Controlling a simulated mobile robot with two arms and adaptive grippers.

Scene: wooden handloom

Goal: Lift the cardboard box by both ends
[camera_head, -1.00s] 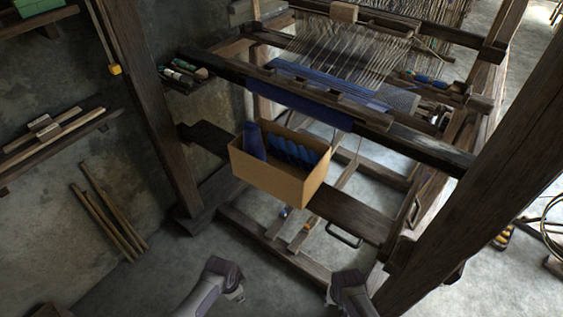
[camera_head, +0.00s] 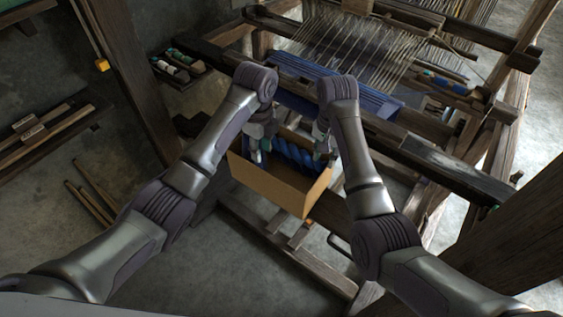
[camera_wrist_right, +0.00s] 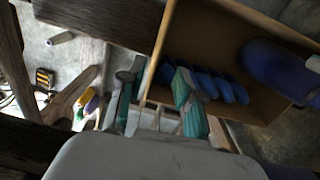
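The cardboard box (camera_head: 276,186) is open-topped and sits on the loom's dark wooden bench. It holds a row of blue yarn rolls (camera_head: 291,153) and a larger blue cone (camera_wrist_right: 278,68). My left gripper (camera_head: 260,150) is at the box's left end, fingers pointing down and apart; the forearm partly hides it. My right gripper (camera_head: 322,147) is at the right end. In the right wrist view the box's end wall (camera_wrist_right: 160,62) runs between the right gripper's teal-padded fingers (camera_wrist_right: 158,98), which stand apart with a gap.
The loom's front beam (camera_head: 385,135) and blue cloth (camera_head: 300,78) lie just behind the box. A dark post (camera_head: 125,85) stands at left and a thick timber (camera_head: 515,245) at right. A small tray of spools (camera_head: 178,66) is left of the loom.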

